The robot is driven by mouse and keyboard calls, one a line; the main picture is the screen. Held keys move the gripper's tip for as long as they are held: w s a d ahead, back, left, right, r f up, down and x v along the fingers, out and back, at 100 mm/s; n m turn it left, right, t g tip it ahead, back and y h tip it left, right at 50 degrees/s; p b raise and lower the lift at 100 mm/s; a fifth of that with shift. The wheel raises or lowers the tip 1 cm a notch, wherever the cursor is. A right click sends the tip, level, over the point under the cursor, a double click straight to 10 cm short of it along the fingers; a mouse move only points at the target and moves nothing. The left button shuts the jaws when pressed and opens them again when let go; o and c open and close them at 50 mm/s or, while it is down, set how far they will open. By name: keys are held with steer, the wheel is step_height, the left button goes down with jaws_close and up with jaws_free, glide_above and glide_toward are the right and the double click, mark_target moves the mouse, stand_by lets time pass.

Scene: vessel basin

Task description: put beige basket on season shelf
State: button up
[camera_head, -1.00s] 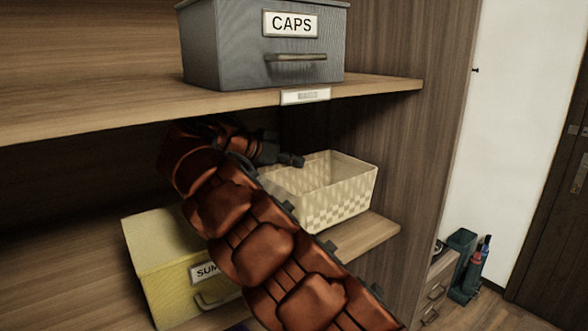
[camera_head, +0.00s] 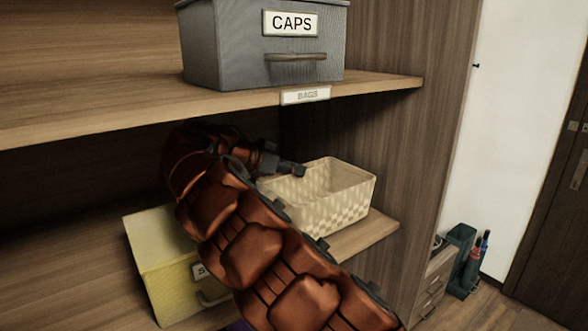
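The beige woven basket (camera_head: 338,205) is upright at the right end of the lower shelf (camera_head: 366,237), below the upper board. I cannot tell whether its base touches the shelf. My gripper (camera_head: 292,169) is at the basket's left rim, its dark fingertips at the edge; the basket has moved together with it, so it appears shut on the rim. My arm hides the basket's left part and much of the shelf front. No label for the lower shelf is visible.
A yellow box (camera_head: 160,257) with a partly hidden label stands left on the lower shelf. A grey "CAPS" box (camera_head: 225,50) stands on the upper shelf (camera_head: 100,110), whose edge tag (camera_head: 305,95) reads "BAGS". The cabinet's side wall (camera_head: 400,150) is close right of the basket.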

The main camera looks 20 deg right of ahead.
steer(key=shift+o, duration=1.1)
steer(key=shift+r, duration=0.2)
steer(key=shift+a, duration=0.3)
steer(key=v, duration=0.7)
steer(key=shift+d, duration=0.15)
